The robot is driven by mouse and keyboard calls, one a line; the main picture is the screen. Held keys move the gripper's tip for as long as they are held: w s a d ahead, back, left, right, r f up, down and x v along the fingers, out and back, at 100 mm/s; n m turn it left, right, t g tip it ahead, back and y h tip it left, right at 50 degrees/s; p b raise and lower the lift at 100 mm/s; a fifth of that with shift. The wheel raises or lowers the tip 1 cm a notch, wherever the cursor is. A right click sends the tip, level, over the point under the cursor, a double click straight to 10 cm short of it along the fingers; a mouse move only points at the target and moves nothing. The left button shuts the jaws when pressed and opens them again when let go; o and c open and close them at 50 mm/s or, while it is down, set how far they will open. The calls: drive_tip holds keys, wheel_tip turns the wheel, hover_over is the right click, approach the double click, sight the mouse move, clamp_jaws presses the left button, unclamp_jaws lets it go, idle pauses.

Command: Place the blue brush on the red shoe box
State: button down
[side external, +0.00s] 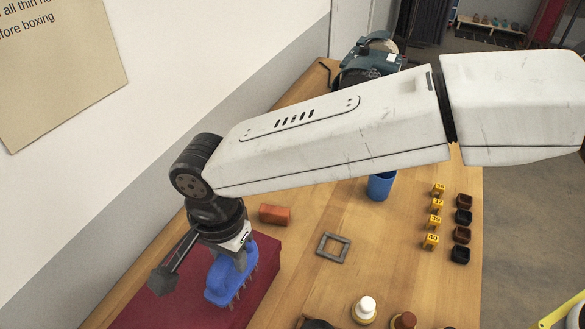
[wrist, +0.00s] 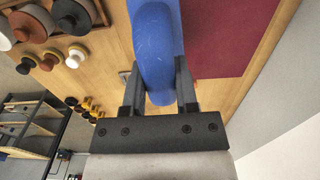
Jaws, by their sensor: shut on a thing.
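The blue brush (side external: 224,283) is in my gripper (side external: 238,262), held above or at the red shoe box (side external: 190,304) in the side external view. The red box (wrist: 232,35) shows to the right of the brush there. I cannot tell whether the brush touches the lid. The near part of the box is cut off by the picture edge.
A wall runs along the left. A dark machine (side external: 370,62) stands behind.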

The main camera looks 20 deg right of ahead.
drive_tip(key=shift+f, duration=0.8)
drive_tip(key=shift+f, duration=0.15)
drive_tip(key=shift+c, duration=1.8)
unclamp_jaws()
wheel_tip(320, 180, up, 12)
drive_tip(key=shift+r, duration=0.2)
